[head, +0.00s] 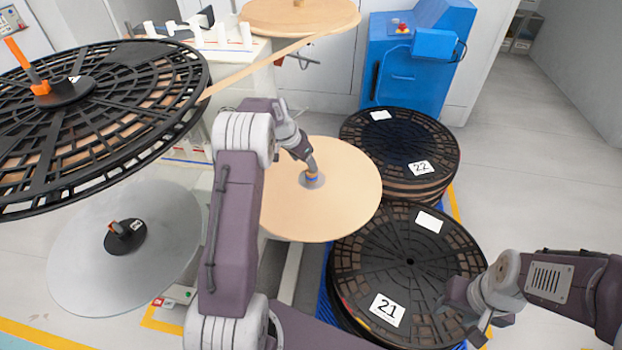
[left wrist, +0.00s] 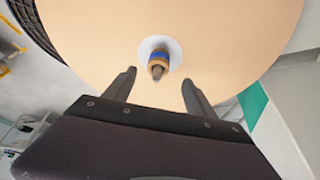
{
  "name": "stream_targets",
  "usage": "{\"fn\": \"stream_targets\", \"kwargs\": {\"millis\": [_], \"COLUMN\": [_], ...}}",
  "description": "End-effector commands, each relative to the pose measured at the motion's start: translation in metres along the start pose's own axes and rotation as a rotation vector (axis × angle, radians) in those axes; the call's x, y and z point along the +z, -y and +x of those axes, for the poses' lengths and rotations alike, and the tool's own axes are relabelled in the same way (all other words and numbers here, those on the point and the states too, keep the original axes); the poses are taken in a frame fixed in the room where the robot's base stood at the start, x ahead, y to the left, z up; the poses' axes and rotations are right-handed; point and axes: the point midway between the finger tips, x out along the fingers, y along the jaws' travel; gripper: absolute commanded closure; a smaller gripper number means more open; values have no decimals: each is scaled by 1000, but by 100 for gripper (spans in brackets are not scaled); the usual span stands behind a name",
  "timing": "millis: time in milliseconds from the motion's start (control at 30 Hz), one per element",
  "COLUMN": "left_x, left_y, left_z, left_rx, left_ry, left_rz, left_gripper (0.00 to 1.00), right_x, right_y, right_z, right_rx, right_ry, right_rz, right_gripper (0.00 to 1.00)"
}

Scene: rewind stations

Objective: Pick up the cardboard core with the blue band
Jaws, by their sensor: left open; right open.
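The cardboard core with the blue band (left wrist: 159,57) sits on a spindle at the middle of a tan round disc (left wrist: 85,25). A pale ring surrounds its base, and the grey spindle tip pokes out of it. In the head view the core (head: 313,178) is small and partly hidden by my left gripper (head: 309,164). In the left wrist view my left gripper (left wrist: 158,80) is open, its fingertips on either side of and just short of the core, with nothing between them.
Black reel stacks marked 22 (head: 400,150) and 21 (head: 400,260) stand right of the tan disc. A large black reel (head: 100,110) and a grey disc (head: 75,265) are at left. A blue machine (head: 410,70) stands behind. Floor at right is clear.

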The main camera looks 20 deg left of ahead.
Motion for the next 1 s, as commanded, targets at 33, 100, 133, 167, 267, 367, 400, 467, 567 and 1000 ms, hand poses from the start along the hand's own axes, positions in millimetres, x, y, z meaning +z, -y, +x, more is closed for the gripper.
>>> {"fn": "stream_targets", "kwargs": {"millis": [33, 100, 133, 167, 267, 367, 400, 467, 567, 1000], "left_x": [0, 0, 0, 0, 0, -1, -1, 0, 0, -1], "left_y": [0, -1, -1, -1, 0, 0, 0, -1, -3, -2], "left_z": [2, 13, 19, 23, 35, 37, 39, 46, 65, 89], "left_rx": [0, 0, 1, 1, -1, -2, -2, -1, 0, -2], "left_ry": [0, 1, 2, 2, 1, -1, -1, 1, 2, -1], "left_rz": [0, 1, 1, 1, 0, 0, 0, 0, 1, -1], "left_gripper": [35, 35, 35, 35, 35, 35, 35, 35, 35, 46], "right_x": [0, 0, 0, 0, 0, 0, 0, 0, 0, 0], "right_y": [0, 0, 0, 0, 0, 0, 0, 0, 0, 0], "right_z": [0, 0, 0, 0, 0, 0, 0, -1, -1, 0], "right_rx": [0, 0, 0, 0, 0, 0, 0, 0, 0, 0], "right_ry": [0, 0, 0, 0, 0, 0, 0, 0, 0, 0], "right_rz": [0, 0, 0, 0, 0, 0, 0, 0, 0, 0], "right_gripper": [52, 52, 52, 52, 52, 52, 52, 52, 52, 52]}}
